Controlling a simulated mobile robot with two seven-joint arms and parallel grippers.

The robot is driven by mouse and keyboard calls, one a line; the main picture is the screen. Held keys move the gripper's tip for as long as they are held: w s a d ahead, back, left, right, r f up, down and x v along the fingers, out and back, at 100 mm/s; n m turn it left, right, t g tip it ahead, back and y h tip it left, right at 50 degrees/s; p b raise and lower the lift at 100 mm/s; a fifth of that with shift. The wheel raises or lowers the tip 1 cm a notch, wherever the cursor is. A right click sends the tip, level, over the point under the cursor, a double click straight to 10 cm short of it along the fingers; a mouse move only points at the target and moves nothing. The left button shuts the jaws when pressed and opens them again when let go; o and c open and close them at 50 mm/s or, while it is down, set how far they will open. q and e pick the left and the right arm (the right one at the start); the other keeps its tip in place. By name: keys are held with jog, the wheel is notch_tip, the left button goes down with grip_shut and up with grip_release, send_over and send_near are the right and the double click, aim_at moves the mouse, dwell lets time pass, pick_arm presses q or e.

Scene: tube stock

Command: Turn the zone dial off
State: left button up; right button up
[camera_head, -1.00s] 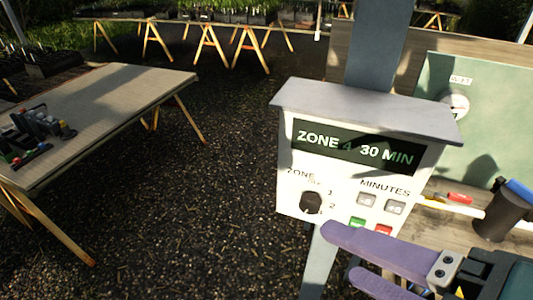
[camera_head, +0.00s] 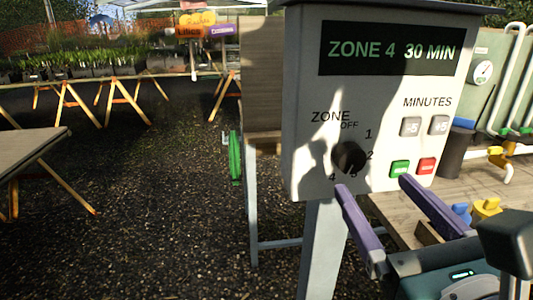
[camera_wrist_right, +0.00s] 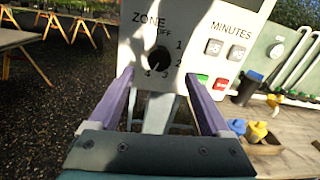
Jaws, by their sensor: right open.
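The zone dial (camera_head: 349,157) is a black round knob on the front of a white control box (camera_head: 303,100). OFF and the numbers 1 to 4 are printed around it. The display (camera_head: 390,50) reads ZONE 4 30 MIN. In the right wrist view the dial (camera_wrist_right: 159,62) sits between and beyond the two purple fingers. My right gripper (camera_head: 372,182) is open and empty, with its fingertips just below and in front of the dial. I cannot tell whether a fingertip touches the box. My left gripper is not in view.
Grey minus and plus buttons (camera_head: 410,127), a green button (camera_head: 400,168) and a red button (camera_head: 427,166) are right of the dial. A wooden bench with blue and yellow pieces (camera_head: 487,208) stands at the right. Gravel lies open at the left.

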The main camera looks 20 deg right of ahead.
aim_at(353, 161)
jog(key=p+x, duration=0.1)
jog(key=x, duration=0.4)
jog(key=shift+w+d+r, duration=0.1)
jog(key=shift+w, duration=0.3)
jog(key=shift+w+d, duration=0.15)
jog(key=shift+w, duration=0.45)
jog(key=shift+c, duration=0.4)
grip_shut()
